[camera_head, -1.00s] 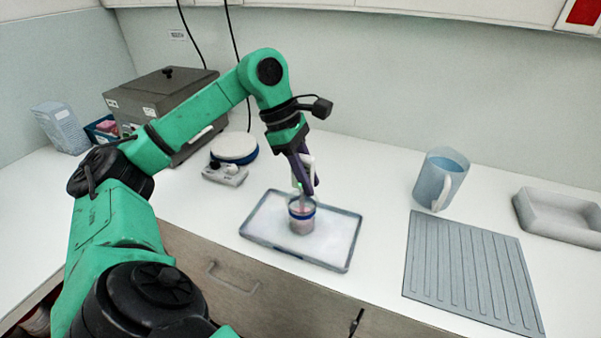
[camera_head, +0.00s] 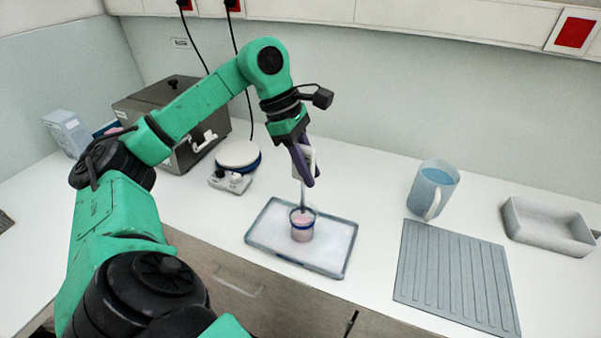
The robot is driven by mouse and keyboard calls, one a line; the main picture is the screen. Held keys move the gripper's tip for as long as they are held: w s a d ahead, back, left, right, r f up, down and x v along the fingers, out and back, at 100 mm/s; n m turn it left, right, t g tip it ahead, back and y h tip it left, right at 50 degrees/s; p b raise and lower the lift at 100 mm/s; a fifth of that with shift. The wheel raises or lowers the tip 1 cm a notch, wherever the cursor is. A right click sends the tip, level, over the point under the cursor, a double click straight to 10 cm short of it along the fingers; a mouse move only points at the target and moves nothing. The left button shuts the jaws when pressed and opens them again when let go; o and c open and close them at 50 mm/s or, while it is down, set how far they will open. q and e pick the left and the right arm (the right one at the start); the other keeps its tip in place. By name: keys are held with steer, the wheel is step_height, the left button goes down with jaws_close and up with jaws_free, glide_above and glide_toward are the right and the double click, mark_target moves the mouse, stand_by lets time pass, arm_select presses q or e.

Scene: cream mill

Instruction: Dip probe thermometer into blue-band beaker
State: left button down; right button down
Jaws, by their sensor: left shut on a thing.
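The blue-band beaker (camera_head: 302,229) stands upright on a pale tray (camera_head: 265,241) and holds pinkish contents. My left gripper (camera_head: 306,177) is above the beaker, shut on the white probe thermometer (camera_head: 312,158). The thermometer's thin probe points down to the beaker's mouth. Its tip is at or inside the rim; I cannot tell how deep it reaches. The right gripper is not in view.
A blue-tinted jug (camera_head: 433,188) stands right of the tray, behind a ribbed grey mat (camera_head: 455,277). A grey open bin (camera_head: 546,227) is at the far right. A round-topped device (camera_head: 237,157) and a grey lidded box (camera_head: 165,101) stand back left.

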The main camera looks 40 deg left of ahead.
mark_target(309, 147)
arm_select(q)
steer(key=shift+r+p, duration=2)
steer(key=shift+r, duration=0.4)
steer(key=shift+f, duration=0.1)
steer(key=shift+f+n+t+y+b, duration=0.3)
steer(key=shift+f+n+t+b, duration=0.1)
steer(key=shift+n+b, duration=0.7)
steer(key=shift+r+n+b, duration=0.2)
steer(key=shift+n+b, duration=0.1)
steer(key=shift+n, duration=0.3)
steer(key=shift+r+t, duration=0.25)
steer(key=shift+t, duration=0.05)
